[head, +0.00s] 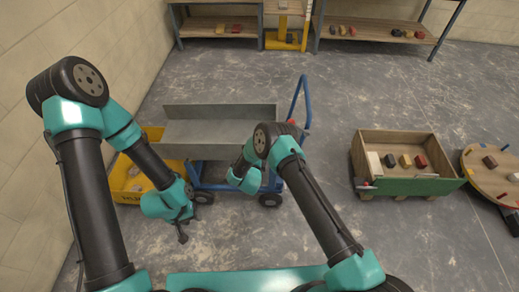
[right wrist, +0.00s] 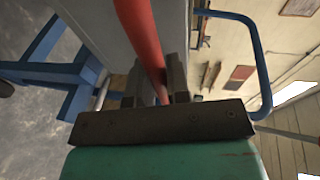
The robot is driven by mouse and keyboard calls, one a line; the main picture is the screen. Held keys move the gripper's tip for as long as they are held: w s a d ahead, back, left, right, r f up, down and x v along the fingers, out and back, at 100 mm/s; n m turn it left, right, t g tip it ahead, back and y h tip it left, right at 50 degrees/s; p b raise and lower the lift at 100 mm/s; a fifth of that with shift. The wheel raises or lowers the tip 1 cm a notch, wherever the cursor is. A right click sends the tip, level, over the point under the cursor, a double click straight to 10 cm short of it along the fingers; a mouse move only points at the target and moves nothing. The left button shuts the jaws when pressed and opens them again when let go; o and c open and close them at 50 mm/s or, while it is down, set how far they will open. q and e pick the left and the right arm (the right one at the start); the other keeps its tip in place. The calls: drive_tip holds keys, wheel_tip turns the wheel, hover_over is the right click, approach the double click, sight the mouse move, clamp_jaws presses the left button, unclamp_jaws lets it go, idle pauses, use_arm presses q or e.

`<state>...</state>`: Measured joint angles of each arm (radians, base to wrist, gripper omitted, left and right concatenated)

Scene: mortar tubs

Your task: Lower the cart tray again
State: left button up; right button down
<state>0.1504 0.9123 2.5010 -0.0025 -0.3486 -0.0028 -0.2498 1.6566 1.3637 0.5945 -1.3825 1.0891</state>
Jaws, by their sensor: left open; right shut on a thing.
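The cart (head: 235,182) has a blue frame on black wheels and a blue push handle (head: 304,98). Its long grey tray (head: 215,133) sits above the frame and looks empty; I cannot tell its exact tilt. My right gripper (right wrist: 158,85) is shut on a red bar (right wrist: 143,38) beside the grey tray side in the right wrist view. In the head view my right arm hides this grip, and a small red bit (head: 292,122) shows by the handle. My left gripper (head: 182,232) is open and empty over the floor, in front of the cart's left end.
A yellow tub (head: 128,185) stands left of the cart, partly behind my left arm. A wooden crate (head: 428,187) with several small blocks stands right, beside a round wooden table (head: 500,185). Shelves line the back. Floor between cart and crate is clear.

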drive_tip(key=shift+s+d+f+m, duration=0.1)
drive_tip(key=shift+d+f+m, duration=0.05)
drive_tip(key=shift+f, duration=0.5)
drive_tip(key=shift+d+f+m, duration=0.15)
drive_tip(key=shift+f, duration=0.45)
drive_tip(key=shift+f, duration=0.1)
drive_tip(key=c, duration=1.1)
unclamp_jaws()
drive_tip(key=v, duration=1.7)
drive_tip(key=shift+s+r, duration=0.2)
drive_tip(key=shift+r, duration=0.1)
drive_tip(key=shift+d, duration=0.1)
